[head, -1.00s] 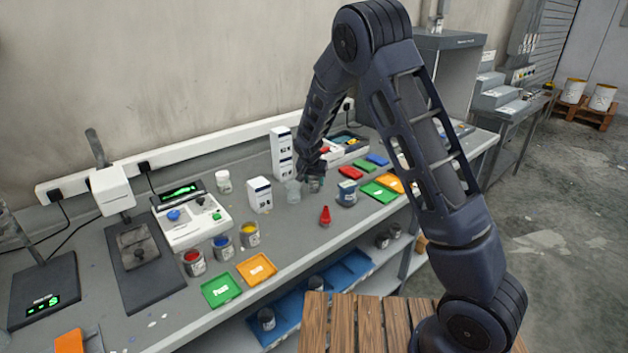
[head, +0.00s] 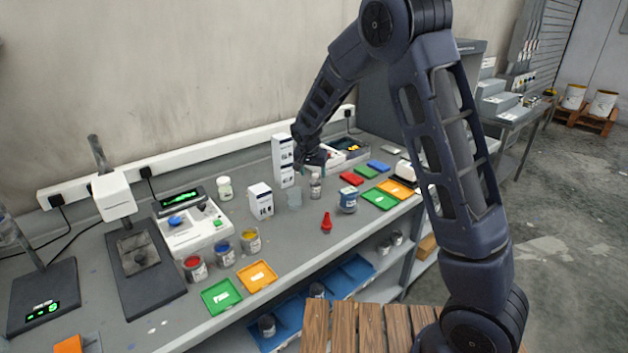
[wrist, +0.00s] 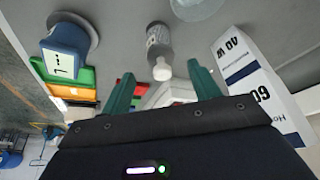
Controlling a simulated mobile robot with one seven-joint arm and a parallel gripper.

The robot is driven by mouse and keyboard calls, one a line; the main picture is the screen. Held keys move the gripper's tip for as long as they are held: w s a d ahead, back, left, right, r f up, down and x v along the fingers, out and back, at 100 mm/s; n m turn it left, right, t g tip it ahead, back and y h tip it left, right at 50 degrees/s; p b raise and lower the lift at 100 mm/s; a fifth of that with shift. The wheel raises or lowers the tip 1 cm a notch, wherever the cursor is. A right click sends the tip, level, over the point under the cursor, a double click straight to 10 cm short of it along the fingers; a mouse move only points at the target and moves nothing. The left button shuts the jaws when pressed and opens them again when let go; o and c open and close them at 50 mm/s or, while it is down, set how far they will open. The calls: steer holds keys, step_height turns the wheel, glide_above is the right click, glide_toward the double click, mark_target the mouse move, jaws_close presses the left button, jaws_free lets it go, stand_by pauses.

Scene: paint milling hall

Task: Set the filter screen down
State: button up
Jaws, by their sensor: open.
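I cannot make out a filter screen for certain in either view.
White boxes (head: 260,201) are on the left. Green and orange trays (head: 378,199) lie at right. Paint cans (head: 250,242) stand further left.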

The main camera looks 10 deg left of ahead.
steer(key=shift+v, duration=1.6)
steer(key=s+d+r, duration=0.5)
steer(key=d+r, duration=0.2)
steer(key=d, duration=0.5)
steer(key=s+d+r, duration=0.4)
steer(key=d+r, duration=0.3)
steer(key=d, duration=0.5)
steer(key=s+d+r, duration=0.1)
steer(key=s+d, duration=0.4)
steer(key=s, duration=0.2)
steer(key=s+d+r+n, duration=0.1)
steer(key=s+d, duration=0.3)
steer(key=s, duration=0.4)
steer(key=s+d+r, duration=0.1)
steer(key=s+d, duration=0.4)
steer(key=s, duration=0.3)
steer(key=shift+s+d+r+n+y, duration=0.2)
steer(key=shift+d+r+n+y, duration=0.1)
steer(key=shift+n, duration=0.1)
